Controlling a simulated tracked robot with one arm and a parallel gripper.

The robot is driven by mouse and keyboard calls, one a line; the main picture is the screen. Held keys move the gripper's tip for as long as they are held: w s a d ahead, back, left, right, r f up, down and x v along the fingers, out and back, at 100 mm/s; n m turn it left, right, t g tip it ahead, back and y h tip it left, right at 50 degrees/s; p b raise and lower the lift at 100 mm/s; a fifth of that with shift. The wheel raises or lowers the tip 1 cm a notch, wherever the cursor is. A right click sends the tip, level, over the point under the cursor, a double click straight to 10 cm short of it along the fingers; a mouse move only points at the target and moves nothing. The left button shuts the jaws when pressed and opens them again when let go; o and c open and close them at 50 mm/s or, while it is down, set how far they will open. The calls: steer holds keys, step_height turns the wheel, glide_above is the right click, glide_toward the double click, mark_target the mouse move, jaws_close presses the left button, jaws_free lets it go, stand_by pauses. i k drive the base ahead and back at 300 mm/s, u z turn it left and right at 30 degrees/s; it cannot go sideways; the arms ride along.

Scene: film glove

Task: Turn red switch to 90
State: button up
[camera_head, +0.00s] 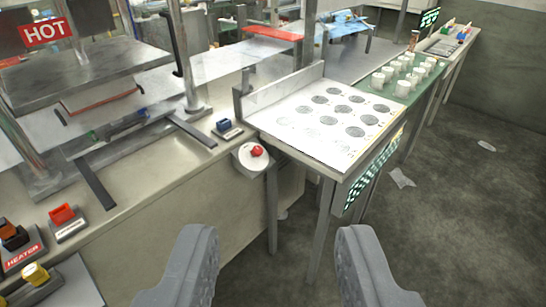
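A red block-shaped switch (62,214) sits on a small grey base on the bench at the left. A round red knob (257,151) sits on a white round plate (243,160) at the bench's front edge, near the middle of the view. I cannot tell from the picture which of the two the task means, nor read an angle on either. My gripper (276,238) is open and empty, its two grey fingers wide apart at the bottom. It is in front of the bench and apart from both red controls.
An orange-black switch (14,236) marked HEATER and a yellow switch (35,275) are at the lower left. A blue switch (226,126) is left of a white table (290,125) with round marks. A press marked HOT (46,32) stands upper left. Floor at right is mostly clear.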

mark_target(257, 151)
steer(key=z, duration=0.8)
steer(key=i, duration=1.15)
steer(key=u, duration=2.15)
steer(key=k, duration=0.95)
steer(key=u, duration=0.2)
steer(key=i, duration=0.4)
